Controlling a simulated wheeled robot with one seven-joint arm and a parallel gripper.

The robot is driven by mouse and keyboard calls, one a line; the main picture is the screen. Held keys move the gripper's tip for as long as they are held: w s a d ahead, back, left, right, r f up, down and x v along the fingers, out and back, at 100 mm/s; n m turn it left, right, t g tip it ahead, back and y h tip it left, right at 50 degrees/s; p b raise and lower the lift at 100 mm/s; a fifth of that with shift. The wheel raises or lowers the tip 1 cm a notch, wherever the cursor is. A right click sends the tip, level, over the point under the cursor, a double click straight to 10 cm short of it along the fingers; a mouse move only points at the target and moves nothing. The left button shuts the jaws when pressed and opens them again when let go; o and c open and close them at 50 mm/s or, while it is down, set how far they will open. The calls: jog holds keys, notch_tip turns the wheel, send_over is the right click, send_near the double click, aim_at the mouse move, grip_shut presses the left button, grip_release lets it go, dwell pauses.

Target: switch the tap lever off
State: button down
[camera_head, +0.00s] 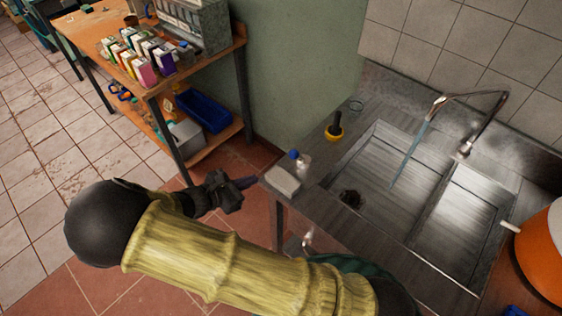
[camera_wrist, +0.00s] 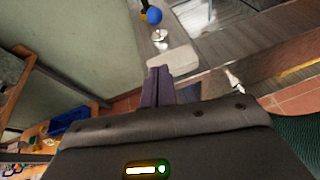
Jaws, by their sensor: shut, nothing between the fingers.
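The metal tap (camera_head: 500,103) stands at the back of the steel sink (camera_head: 375,150), its spout arching left. A thin bluish stream of water (camera_head: 410,155) falls from the spout into the basin. A small bright metal piece, which looks like the lever (camera_head: 464,151), sits low at the tap's base; its exact position is too small to tell. My gripper (camera_head: 246,183) is left of the sink unit, in front of its left end and well apart from the tap. Its dark purple fingers (camera_wrist: 158,86) are together with nothing between them. The tap is not visible in the wrist view.
An orange container (camera_head: 543,255) stands at the right. A wooden shelf unit (camera_head: 150,85) holds cartons at the upper left.

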jog(key=p+x, duration=0.1)
jog(key=x, duration=0.2)
jog(key=p+x, duration=0.1)
jog(key=x, duration=0.4)
jog(key=shift+w+d+r+p, duration=0.1)
jog(key=shift+w+d+p, duration=0.05)
jog(key=shift+d+p, duration=0.3)
jog(key=shift+w+d+r+p, duration=0.6)
jog(key=shift+w+d, duration=0.1)
jog(key=shift+d, duration=0.2)
jog(key=shift+w+d, duration=0.2)
jog(key=shift+d, duration=0.25)
jog(key=shift+w+a+r+p, duration=0.1)
jog(key=shift+w+r+p, duration=0.1)
jog(key=shift+p, duration=0.15)
